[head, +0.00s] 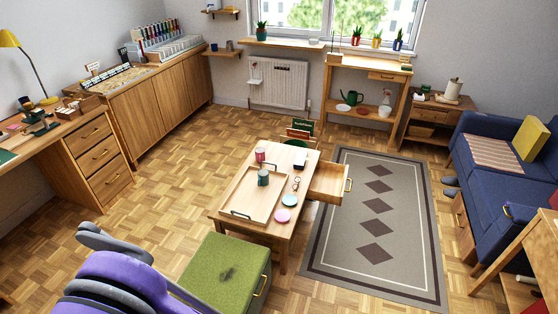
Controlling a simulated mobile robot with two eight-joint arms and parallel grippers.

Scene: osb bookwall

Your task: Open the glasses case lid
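I cannot make out a glasses case for certain. A small dark object with a pale top (300,161) lies near the far right end of the low wooden coffee table (277,228); it is too small to tell whether it is the case or whether a lid is open. A small thin item (296,184), possibly a pair of glasses, lies on the table closer to me. Neither of my grippers is in view.
The table holds a wooden tray (238,208), a green mug (263,178), a pink cup (260,154) and two small discs. Its drawer (328,184) sticks out to the right. A green pouf (222,272) and a purple chair (125,280) stand in front. The rug (340,235) is clear.

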